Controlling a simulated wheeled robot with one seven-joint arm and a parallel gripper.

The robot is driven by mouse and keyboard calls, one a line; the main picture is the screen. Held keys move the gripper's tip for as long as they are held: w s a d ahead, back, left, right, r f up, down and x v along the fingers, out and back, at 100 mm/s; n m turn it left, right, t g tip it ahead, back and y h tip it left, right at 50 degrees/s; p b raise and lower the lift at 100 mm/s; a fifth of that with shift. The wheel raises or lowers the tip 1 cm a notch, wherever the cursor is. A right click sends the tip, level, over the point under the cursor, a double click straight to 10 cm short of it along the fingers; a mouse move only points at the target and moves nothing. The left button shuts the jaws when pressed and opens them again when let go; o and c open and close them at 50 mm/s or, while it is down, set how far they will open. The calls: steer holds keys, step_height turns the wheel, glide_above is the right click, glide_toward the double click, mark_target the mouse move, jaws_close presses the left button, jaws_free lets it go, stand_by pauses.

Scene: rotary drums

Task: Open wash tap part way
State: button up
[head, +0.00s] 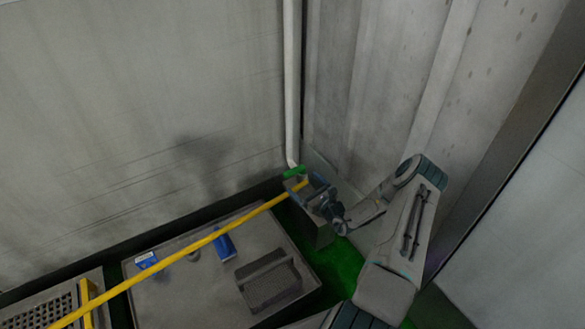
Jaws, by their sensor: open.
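A small green handle (294,172), seemingly the wash tap, sits at the foot of a pale vertical pipe (292,85) in the wall corner. My gripper (300,184) is open, just below and right of the green handle in the picture. Its fingers point toward the handle. I cannot tell whether they touch it. The tap's body is mostly hidden behind my gripper and the end of a yellow rail.
The yellow rail (170,260) runs diagonally in front, ending near my gripper. A grey table (160,305) at lower left holds two blue objects (224,245) (147,260) and a dark grey tray (268,282). Concrete walls close in behind and at right. Green floor (345,262) shows between.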

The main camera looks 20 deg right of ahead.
mark_target(296, 171)
steer(key=w+f+b, duration=0.1)
steer(key=w, duration=0.3)
steer(key=w+m+h+b, duration=0.1)
steer(key=w+b, duration=0.1)
steer(key=w, duration=0.2)
steer(key=w+f+m+b, duration=0.1)
steer(key=w+b, duration=0.1)
steer(key=w, duration=0.2)
steer(key=shift+a+f+h, duration=0.15)
steer(key=shift+f+h, duration=0.15)
steer(key=shift+h, duration=0.1)
steer(key=shift+w+a+r, duration=0.1)
steer(key=shift+w+r, duration=0.05)
steer(key=shift+w, duration=0.45)
steer(key=c, duration=1.2)
